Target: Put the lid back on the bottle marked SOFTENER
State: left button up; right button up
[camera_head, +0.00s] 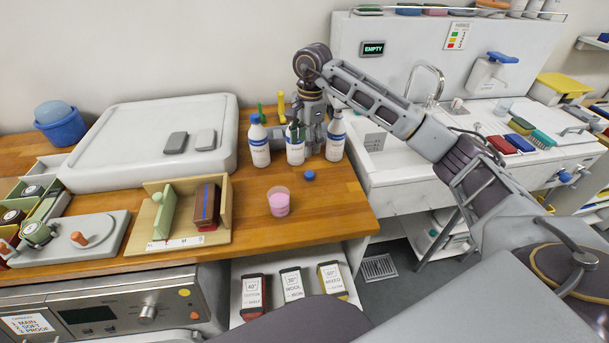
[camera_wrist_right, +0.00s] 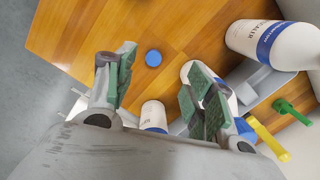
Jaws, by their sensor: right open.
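A small blue lid (camera_head: 309,175) lies flat on the wooden counter, in front of the bottles. It also shows in the right wrist view (camera_wrist_right: 153,58), beyond my fingers and apart from them. Three white bottles with blue labels stand in a row: left (camera_head: 260,150), middle (camera_head: 295,154) and right (camera_head: 335,146). My left gripper is not seen.
A cup of pink liquid (camera_head: 278,203) stands near the front. A wooden holder (camera_head: 160,239) and a large white panel (camera_head: 150,135) occupy the left. The sink unit (camera_head: 390,190) borders the counter on the right. Bare wood surrounds the lid.

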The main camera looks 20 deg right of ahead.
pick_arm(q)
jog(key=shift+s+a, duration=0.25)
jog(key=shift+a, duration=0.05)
pick_arm(e)
jog(key=shift+d+r+h, duration=0.4)
jog(key=shift+d+r, duration=0.15)
jog(key=shift+d, duration=0.3)
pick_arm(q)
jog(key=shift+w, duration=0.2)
